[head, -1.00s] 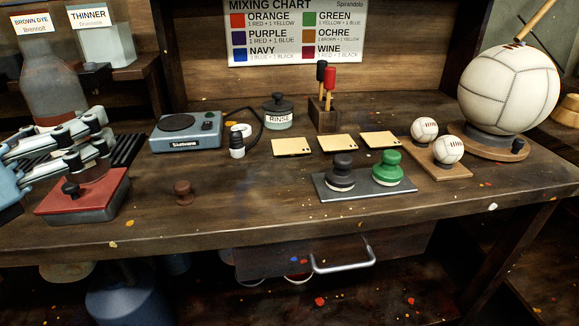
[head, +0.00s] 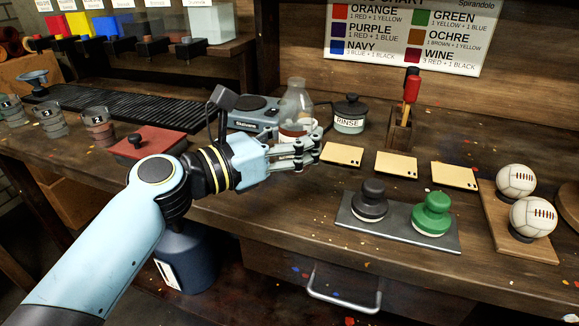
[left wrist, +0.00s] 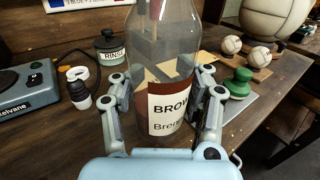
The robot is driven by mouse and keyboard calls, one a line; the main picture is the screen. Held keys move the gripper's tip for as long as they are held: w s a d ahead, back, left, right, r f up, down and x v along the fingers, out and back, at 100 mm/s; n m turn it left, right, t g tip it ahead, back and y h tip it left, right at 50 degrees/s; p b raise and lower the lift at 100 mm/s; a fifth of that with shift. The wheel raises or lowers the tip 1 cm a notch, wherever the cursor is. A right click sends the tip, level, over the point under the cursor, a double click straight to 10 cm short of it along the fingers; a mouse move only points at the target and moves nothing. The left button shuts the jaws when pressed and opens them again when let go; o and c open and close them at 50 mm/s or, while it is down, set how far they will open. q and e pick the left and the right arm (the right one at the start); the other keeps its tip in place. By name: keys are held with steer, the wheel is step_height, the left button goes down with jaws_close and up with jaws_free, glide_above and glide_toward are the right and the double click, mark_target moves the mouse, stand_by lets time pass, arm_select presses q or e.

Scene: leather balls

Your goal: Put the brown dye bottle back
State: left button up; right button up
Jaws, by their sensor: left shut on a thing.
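The brown dye bottle (head: 298,100) is clear glass with brown low down. In the left wrist view the bottle (left wrist: 165,65) stands upright between the fingers, its label reading "BROW", cut off by its curve. My left gripper (head: 310,150) is shut on the bottle, hiding its lower part in the head view; both fingers (left wrist: 160,105) flank it in the wrist view. I cannot tell how far its base is from the bench. The bottle shelf (head: 172,56) at upper left bears several coloured bottles and a pale one (head: 209,20). My right gripper is not in view.
A red-lidded box (head: 147,143), dark ribbed mat (head: 125,104) and several glass cups (head: 98,127) are at left. Yellow cards (head: 396,164), a stamp tray (head: 400,222) and balls (head: 533,217) are at right.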

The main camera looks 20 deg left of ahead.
arm_select(q)
steer(key=w+a+f, duration=0.1)
steer(key=w+a+f+b, duration=0.1)
steer(key=w, duration=0.1)
steer(key=w+a+f, duration=0.1)
steer(key=shift+w+f, duration=0.2)
steer(key=shift+w, duration=0.05)
steer(key=shift+a+f+b, duration=0.1)
steer(key=shift+f+b, duration=0.85)
steer(key=shift+f, duration=0.95)
steer(key=shift+f, duration=0.15)
steer(key=o, duration=1.5)
steer(key=shift+c, duration=0.2)
